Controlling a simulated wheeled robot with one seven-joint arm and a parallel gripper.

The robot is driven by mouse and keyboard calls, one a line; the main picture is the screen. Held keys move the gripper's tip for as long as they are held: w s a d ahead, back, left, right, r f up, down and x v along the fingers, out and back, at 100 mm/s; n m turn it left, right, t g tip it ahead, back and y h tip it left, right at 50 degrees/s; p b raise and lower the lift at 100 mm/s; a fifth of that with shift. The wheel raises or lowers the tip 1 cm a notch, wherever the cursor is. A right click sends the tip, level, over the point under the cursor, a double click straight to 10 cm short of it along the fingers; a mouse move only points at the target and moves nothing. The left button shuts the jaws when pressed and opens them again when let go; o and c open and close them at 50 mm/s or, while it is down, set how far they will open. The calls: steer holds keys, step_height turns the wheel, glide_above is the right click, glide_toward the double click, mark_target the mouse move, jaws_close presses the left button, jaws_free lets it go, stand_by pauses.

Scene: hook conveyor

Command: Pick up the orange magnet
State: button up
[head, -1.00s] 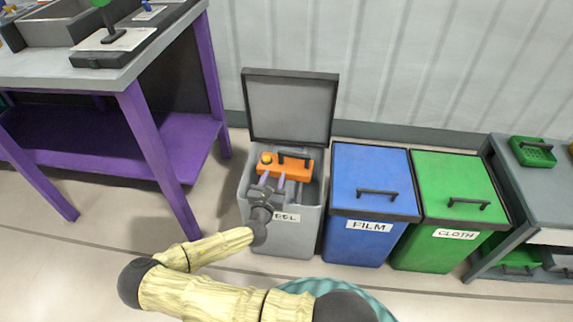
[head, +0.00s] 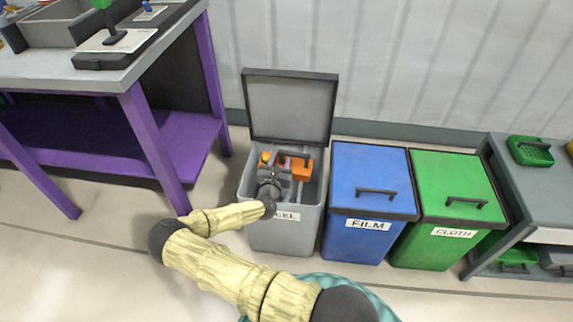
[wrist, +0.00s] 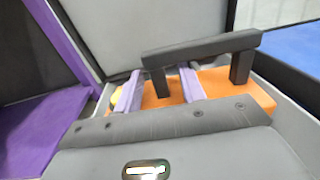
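The orange magnet (head: 305,167) is a block with a black bar handle and a yellow knob at its left end. It sits in the top of the open grey bin (head: 262,222). In the wrist view, the orange magnet (wrist: 215,80) lies just beyond my gripper (wrist: 161,78). Its two pale purple fingers are apart, with the left leg of the black handle (wrist: 205,48) showing between them. I cannot tell whether they touch it. In the head view my gripper (head: 284,164) covers part of the magnet's left half.
The grey bin's lid (head: 290,107) stands raised behind the magnet. A closed blue FILM bin (head: 372,180) and a closed green CLOTH bin (head: 455,185) stand to the right. A purple-legged workbench (head: 150,140) stands to the left, and a grey shelf unit (head: 545,190) at far right.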

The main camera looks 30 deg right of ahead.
steer(key=shift+w+d, duration=0.45)
steer(key=shift+w, duration=0.15)
jaws_close()
stand_by(1.2)
steer(key=shift+r, duration=0.2)
